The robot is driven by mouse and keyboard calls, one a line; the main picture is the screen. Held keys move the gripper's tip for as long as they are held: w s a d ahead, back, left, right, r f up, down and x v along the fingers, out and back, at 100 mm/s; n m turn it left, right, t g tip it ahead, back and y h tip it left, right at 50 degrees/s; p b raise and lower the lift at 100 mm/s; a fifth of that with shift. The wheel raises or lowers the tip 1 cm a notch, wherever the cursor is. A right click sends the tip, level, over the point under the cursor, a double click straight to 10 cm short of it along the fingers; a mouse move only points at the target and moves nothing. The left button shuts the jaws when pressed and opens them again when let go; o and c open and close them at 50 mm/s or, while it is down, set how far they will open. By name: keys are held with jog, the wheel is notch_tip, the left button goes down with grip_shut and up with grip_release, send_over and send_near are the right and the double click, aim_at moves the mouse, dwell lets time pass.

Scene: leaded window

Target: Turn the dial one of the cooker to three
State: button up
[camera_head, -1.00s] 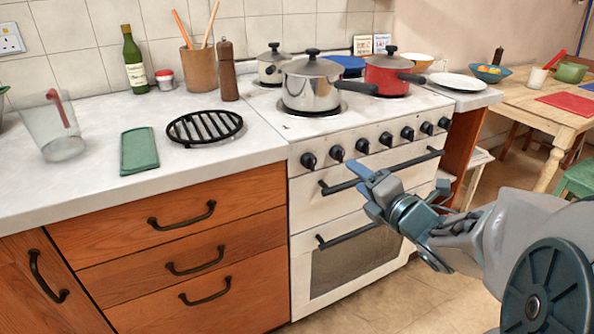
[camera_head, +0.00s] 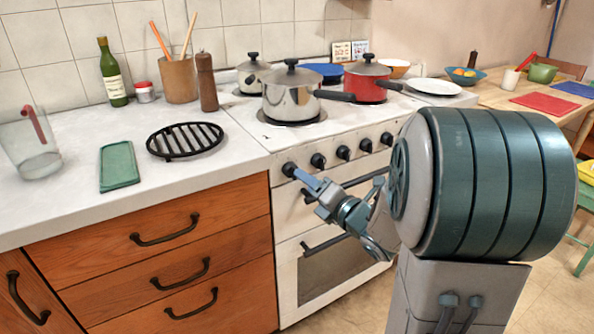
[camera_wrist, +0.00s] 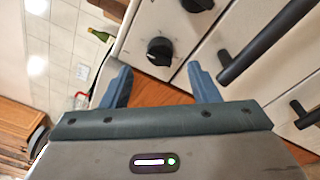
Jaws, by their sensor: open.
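The cooker (camera_head: 290,240) is white, with a row of black dials along its upper front. The leftmost dial, dial one (camera_head: 289,169), has the fingers of my gripper (camera_head: 305,179) close in front of it at its lower right. In the wrist view the same dial (camera_wrist: 159,52) lies just beyond and between the fingertips of my gripper (camera_wrist: 161,75), which are apart and empty. I see no contact with the dial. Its grip bar shows in the wrist view, but the number it points to is too small to read. A second dial (camera_wrist: 197,4) is at the top edge.
The black oven handle (camera_wrist: 265,42) runs close by my right finger in the wrist view. A steel pot (camera_head: 290,95) and a red pot (camera_head: 366,84) stand on the hob. Wooden drawers (camera_head: 160,240) adjoin the cooker's left side. A black trivet (camera_head: 185,140) lies on the worktop.

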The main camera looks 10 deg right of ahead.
aim_at(292, 171)
jog(key=x, duration=0.5)
jog(key=shift+w, duration=0.15)
jog(key=c, duration=1)
